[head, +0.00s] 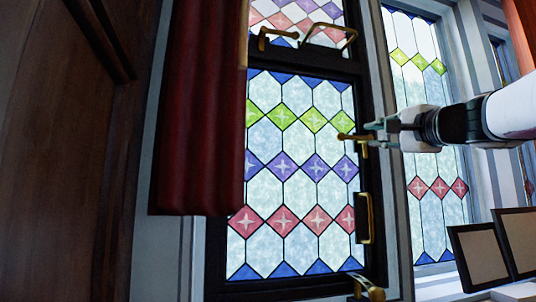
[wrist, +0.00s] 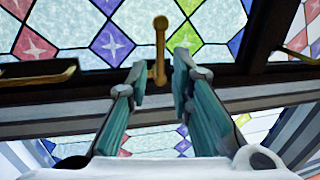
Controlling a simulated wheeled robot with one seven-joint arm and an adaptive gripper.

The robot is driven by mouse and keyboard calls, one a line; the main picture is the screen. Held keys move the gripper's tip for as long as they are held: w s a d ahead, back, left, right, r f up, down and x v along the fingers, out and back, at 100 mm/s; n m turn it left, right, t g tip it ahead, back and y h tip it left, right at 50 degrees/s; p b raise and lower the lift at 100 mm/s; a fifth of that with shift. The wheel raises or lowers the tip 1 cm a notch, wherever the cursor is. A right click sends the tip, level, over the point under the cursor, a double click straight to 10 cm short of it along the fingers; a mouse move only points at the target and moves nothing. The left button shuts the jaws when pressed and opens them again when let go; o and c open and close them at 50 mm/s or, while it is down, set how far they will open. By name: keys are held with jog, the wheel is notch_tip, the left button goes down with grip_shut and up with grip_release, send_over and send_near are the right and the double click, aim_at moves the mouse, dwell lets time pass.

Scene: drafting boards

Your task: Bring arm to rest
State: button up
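My gripper (head: 377,132) is at the right side of the stained-glass window (head: 300,180) in the head view, with its fingertips close to a small brass handle (head: 350,137) on the dark frame. In the wrist view my gripper (wrist: 159,72) has its two teal fingers apart. The brass handle (wrist: 159,40) shows in the gap between the fingertips and beyond them. No contact shows, but I cannot tell whether the fingertips reach around the handle. Nothing is held.
A red curtain (head: 198,110) hangs left of the window. Brass fittings sit at the frame's top (head: 330,33), lower right (head: 364,220) and bottom (head: 366,288). Dark-framed panels (head: 480,255) stand at the lower right. Another patterned window (head: 425,90) is behind my arm.

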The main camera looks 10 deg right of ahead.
jog(key=shift+s+f, duration=0.1)
jog(key=shift+s, duration=0.25)
dwell(0.3)
jog(key=s+a+f+n+g+y, duration=0.2)
jog(key=s+a+f+n+g, duration=0.25)
jog(key=a+f, duration=0.65)
jog(key=s+a+f+n+g+y, duration=0.25)
jog(key=a+f+n+g, duration=0.4)
jog(key=f, duration=0.75)
jog(key=s+f+n+g+h+p, duration=0.1)
jog(key=s+f+n+g+h, duration=0.4)
jog(key=s+f, duration=1.4)
notch_tip(320, 180, down, 2)
jog(key=shift+a+f+n+p, duration=0.15)
jog(key=shift+a+n+p, duration=0.2)
jog(key=shift+n, duration=0.25)
jog(key=shift+a, duration=0.1)
